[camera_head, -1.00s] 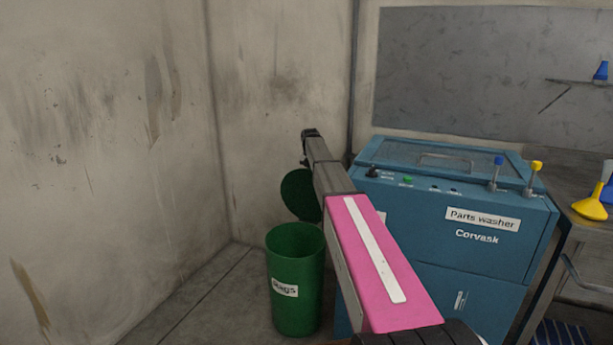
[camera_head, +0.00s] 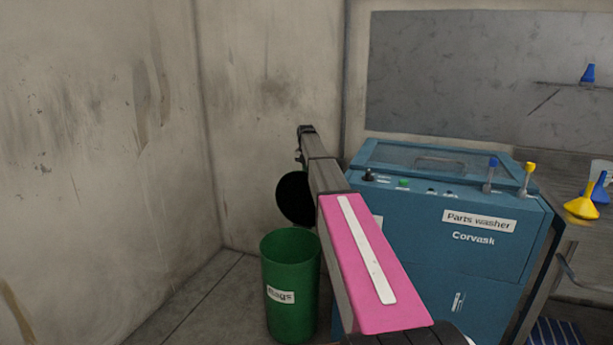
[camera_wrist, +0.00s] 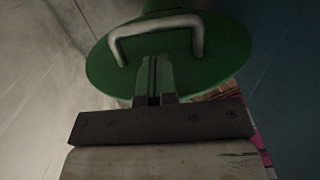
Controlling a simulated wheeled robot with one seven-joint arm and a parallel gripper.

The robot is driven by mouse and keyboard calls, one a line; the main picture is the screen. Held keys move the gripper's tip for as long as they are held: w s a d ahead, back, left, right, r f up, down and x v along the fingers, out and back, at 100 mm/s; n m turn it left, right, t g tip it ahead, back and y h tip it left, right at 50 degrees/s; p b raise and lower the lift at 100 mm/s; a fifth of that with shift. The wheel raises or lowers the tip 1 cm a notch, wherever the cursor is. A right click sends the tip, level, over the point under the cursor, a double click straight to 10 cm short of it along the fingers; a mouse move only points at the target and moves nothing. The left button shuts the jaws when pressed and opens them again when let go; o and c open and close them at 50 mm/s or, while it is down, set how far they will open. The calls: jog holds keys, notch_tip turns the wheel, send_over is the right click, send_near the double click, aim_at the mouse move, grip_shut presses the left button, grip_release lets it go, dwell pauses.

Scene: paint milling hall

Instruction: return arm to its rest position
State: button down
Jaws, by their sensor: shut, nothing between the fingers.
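My arm reaches forward in the head view, with a pink link nearest and a grey link beyond it. My gripper (camera_wrist: 159,62) shows in the wrist view, its two fingers together and empty. They point at a round green lid (camera_wrist: 105,68) with a pale bar handle (camera_wrist: 157,22). The fingers overlap the lid in the picture; I cannot tell whether they touch it. In the head view the lid (camera_head: 293,199) looks dark and stands upright behind the green bin. My gripper cannot be made out in the head view.
The green bin (camera_head: 290,310) marked "Rags" stands open on the floor left of my arm. A blue parts washer (camera_head: 480,270) is close on the right, partly behind my arm. A bench with a yellow funnel (camera_head: 582,207) is farther right. Floor at left is clear.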

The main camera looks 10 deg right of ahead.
notch_tip(320, 180, up, 7)
jog(key=s+a+f+m, duration=0.3)
jog(key=s+f+m, duration=0.4)
jog(key=s+f, duration=0.4)
jog(key=s+a+f+m, duration=0.3)
jog(key=s+f+m, duration=0.5)
jog(key=s+f, duration=0.3)
jog(key=s+a+f+m, duration=0.1)
jog(key=s+f+m, duration=0.2)
jog(key=s, duration=0.5)
jog(key=s+a+f+m, duration=0.1)
jog(key=s+f+m, duration=0.2)
jog(key=s+m, duration=0.3)
jog(key=s+a+f+m, duration=0.2)
jog(key=s+m, duration=0.3)
jog(key=s, duration=0.6)
jog(key=shift+f+g, duration=0.3)
jog(key=shift+f, duration=0.35)
jog(key=shift+d, duration=0.1)
